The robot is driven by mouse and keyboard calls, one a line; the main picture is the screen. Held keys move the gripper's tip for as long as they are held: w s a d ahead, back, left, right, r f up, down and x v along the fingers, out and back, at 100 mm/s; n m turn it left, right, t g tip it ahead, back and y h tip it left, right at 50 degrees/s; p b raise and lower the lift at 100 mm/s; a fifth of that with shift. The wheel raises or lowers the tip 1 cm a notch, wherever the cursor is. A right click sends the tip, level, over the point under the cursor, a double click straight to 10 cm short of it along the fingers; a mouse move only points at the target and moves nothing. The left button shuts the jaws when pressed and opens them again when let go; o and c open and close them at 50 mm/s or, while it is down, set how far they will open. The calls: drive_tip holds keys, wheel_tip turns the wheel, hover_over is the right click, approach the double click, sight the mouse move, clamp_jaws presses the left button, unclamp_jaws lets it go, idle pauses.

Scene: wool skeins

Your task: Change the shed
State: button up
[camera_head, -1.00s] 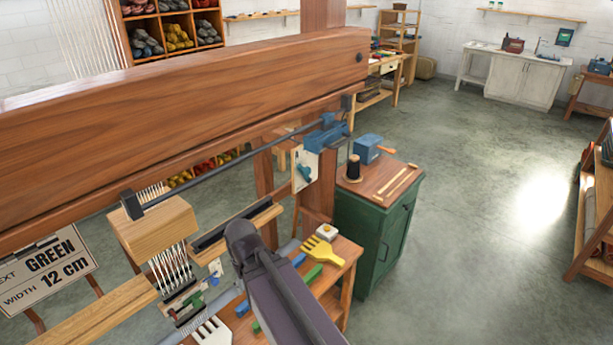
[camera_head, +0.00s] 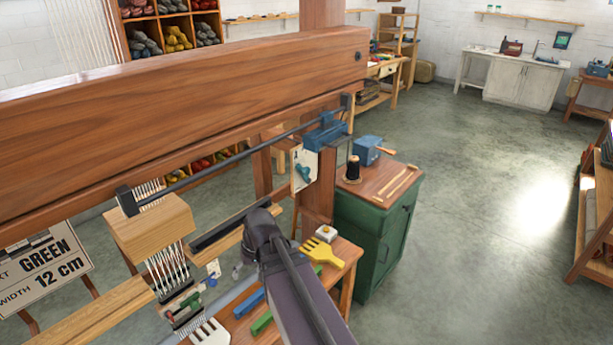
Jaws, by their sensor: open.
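The loom's wide wooden beam (camera_head: 180,130) crosses the upper left. Below it, a light wooden block (camera_head: 152,232) has white cords (camera_head: 168,268) hanging under it, with small red and green parts near their lower ends. A pale plate with a teal knob (camera_head: 303,172) stands by the right post, under a blue clamp (camera_head: 327,132) on a dark rod. I cannot tell which part sets the shed. My dark arm rises from the bottom to a bend left of the plate, apart from it in the picture. My gripper does not show; my arm may hide it.
A small wooden table holds a yellow comb (camera_head: 322,254), a white comb (camera_head: 210,332) and blue and green blocks. A green cabinet (camera_head: 375,235) carries a dark spool (camera_head: 353,170) and sticks. A sign (camera_head: 45,272) reads GREEN, 12 cm. The floor at right is clear.

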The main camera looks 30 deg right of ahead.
drive_tip(key=w+d+m+t+y+b, duration=0.1)
drive_tip(key=w+d+t+y+b, duration=0.2)
drive_tip(key=w+d, duration=0.35)
drive_tip(key=m+t+b, duration=0.7)
drive_tip(key=t, duration=0.6)
approach(308, 172)
drive_tip(key=v, duration=0.3)
drive_tip(key=shift+r, duration=0.15)
drive_tip(key=x, duration=1.3)
drive_tip(key=shift+w, duration=0.4)
drive_tip(key=shift+a, duration=0.1)
clamp_jaws()
